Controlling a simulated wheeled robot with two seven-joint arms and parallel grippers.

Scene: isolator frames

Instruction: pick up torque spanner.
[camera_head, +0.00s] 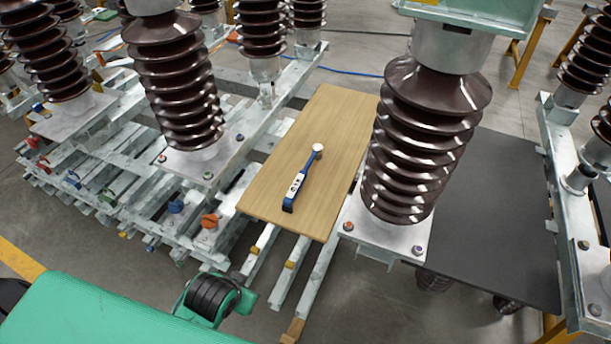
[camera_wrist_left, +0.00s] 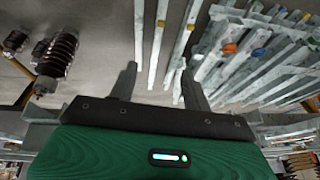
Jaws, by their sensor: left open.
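The torque spanner (camera_head: 297,186) lies on a wooden board (camera_head: 335,120) in the head view. It has a blue and white body, a dark blue lower end and a round pale head at its far end. A short pale stub sticks out on its left side. My left gripper (camera_wrist_left: 162,84) shows in the left wrist view, with its two grey fingers apart and nothing between them. The spanner is not visible in that view. My right gripper is in neither view.
Tall brown ribbed insulators stand on both sides of the board, one (camera_head: 178,85) to the left and one (camera_head: 420,140) close on the right. Metal rails (camera_head: 262,255) run below the board's near edge. A dark panel (camera_head: 490,220) lies at the right.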

